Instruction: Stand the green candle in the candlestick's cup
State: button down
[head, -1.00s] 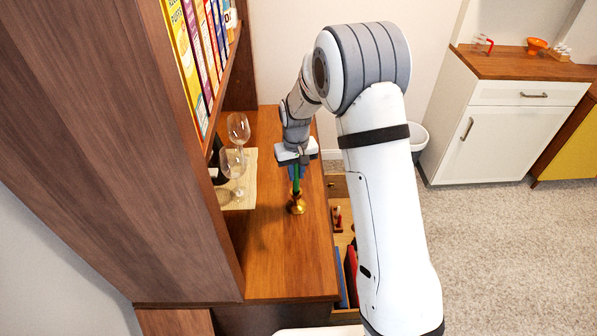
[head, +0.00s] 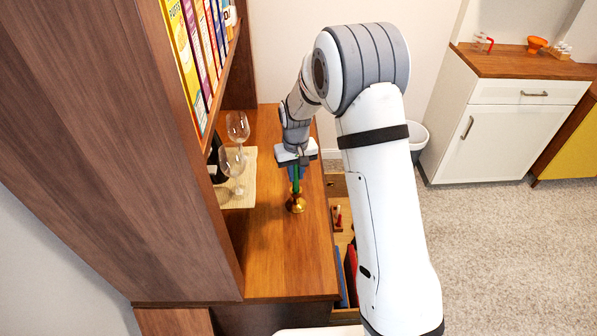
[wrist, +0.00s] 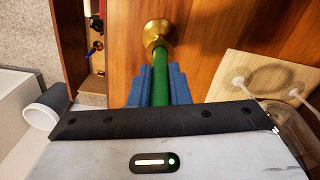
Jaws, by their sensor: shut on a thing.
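The green candle (head: 296,182) is upright in my gripper (head: 295,172), which is shut on it above the wooden counter. The brass candlestick (head: 295,205) stands on the counter directly under the candle. In the wrist view the candle (wrist: 160,84) runs between the blue fingers of my gripper (wrist: 160,86), and its far end meets the middle of the candlestick (wrist: 158,36). The lower end looks to be at or in the cup. I cannot tell how deep it sits.
Two wine glasses (head: 233,163) stand on a light mat (head: 243,193) left of the candlestick, with a dark bottle partly hidden behind. An open drawer (head: 341,240) juts out at right. The front counter (head: 285,262) is clear.

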jog(key=shift+f+b, duration=0.75)
jog(key=shift+f, duration=0.2)
jog(key=c, duration=1)
grip_release()
jog(key=shift+o, duration=0.2)
jog(key=shift+r, duration=0.2)
jog(key=shift+r+p, duration=1.4)
jog(key=shift+r, duration=0.95)
